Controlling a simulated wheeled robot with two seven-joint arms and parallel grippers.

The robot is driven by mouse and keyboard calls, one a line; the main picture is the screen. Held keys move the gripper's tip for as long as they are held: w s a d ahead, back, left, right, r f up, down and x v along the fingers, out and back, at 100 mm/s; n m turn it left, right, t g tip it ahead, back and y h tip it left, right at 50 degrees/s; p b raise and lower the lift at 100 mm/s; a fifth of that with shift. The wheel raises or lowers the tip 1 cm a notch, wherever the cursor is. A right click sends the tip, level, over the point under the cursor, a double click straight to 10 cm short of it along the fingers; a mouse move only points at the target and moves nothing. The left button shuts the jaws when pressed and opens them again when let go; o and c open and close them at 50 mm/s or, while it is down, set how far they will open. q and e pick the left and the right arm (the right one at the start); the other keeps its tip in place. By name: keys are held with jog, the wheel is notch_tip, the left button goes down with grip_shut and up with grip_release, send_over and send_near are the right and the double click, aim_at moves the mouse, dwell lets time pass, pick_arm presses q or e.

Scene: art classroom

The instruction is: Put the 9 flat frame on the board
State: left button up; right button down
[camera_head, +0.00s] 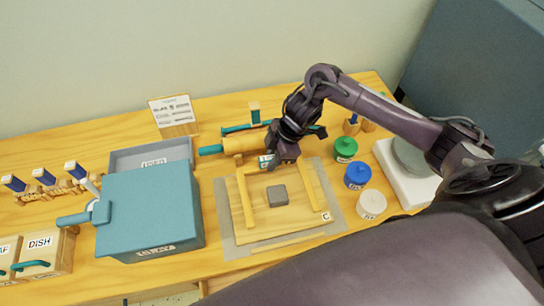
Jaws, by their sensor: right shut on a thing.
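The flat frame (246,201) is a yellow wooden piece with two long bars running toward the front and a crosspiece at the back. It is over the wooden board (284,222), with a bar on each side of a grey block (277,195). I cannot tell whether it rests flat on the board. A small label at its back end is partly hidden and unreadable. My right gripper (282,160) is shut on the frame's back end and hides part of it. My left gripper is not in view.
The board, marked C, lies on a grey mat (229,240). A yellow roller with teal handles (211,150) lies behind. Green (345,149), blue (357,176) and white (371,205) jars stand right. A teal box (150,210) stands left, beside a grey tray (125,161).

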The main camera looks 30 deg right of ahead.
dwell(0.3)
jog(key=c, duration=1.3)
grip_release()
jog(key=shift+o, duration=0.2)
notch_tip(320, 180, up, 8)
jog(key=p, duration=0.8)
jog(key=shift+r, duration=0.1)
